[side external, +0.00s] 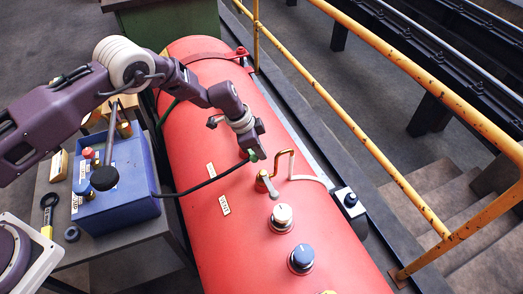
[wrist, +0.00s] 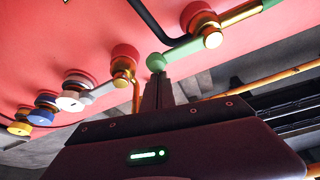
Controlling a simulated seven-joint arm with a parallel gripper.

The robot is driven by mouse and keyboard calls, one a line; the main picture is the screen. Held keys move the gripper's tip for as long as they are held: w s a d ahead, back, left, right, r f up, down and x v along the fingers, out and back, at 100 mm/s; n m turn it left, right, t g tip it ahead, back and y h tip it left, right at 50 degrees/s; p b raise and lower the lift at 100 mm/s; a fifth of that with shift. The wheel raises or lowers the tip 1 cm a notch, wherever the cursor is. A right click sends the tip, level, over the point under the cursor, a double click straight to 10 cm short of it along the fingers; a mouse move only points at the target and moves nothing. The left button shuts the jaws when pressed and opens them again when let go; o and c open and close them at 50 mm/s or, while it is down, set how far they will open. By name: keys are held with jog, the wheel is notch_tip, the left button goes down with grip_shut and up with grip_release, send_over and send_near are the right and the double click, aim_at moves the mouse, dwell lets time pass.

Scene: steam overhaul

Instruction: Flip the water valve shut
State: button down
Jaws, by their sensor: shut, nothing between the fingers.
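A valve with a green ball-ended lever (wrist: 156,62) sits on the red tank, its brass and red body (wrist: 210,32) at the top of the wrist view. Only a bit of green (side external: 254,156) shows beside my fingertips in the side view. My gripper (side external: 250,148) is shut and empty over the tank. In the wrist view its fingertips (wrist: 158,82) are together right by the green ball; I cannot tell whether they touch it. A second brass valve with a grey lever (side external: 272,190) stands close by, also in the wrist view (wrist: 124,62). I cannot read which valve is water.
A white knob (side external: 281,216) and a blue knob (side external: 302,258) stand along the red tank (side external: 220,260). A bent brass pipe (side external: 286,155) and a black hose (side external: 205,185) run near my gripper. A blue box (side external: 130,200) stands left; a yellow railing (side external: 370,150) runs right.

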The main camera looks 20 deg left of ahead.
jog(key=shift+s+a, duration=0.1)
jog(key=shift+s, duration=0.05)
jog(key=m, duration=0.1)
jog(key=s+a+m+g, duration=0.1)
jog(key=m, duration=0.1)
jog(key=shift+s+a, duration=0.25)
jog(key=shift+a, duration=0.05)
jog(key=a+m, duration=0.1)
jog(key=s+m+g, duration=0.1)
jog(key=m, duration=0.1)
jog(key=shift+a+h, duration=0.3)
jog(key=shift+a, duration=0.05)
jog(key=a+m, duration=0.1)
jog(key=a+m+g, duration=0.1)
jog(key=shift+s+m, duration=0.35)
jog(key=shift+m, duration=0.05)
jog(key=w+a+m, duration=0.1)
jog(key=a+m, duration=0.1)
jog(key=a, duration=0.4)
jog(key=shift+m+g, duration=0.4)
jog(key=shift+w+a, duration=0.2)
jog(key=shift+a, duration=0.05)
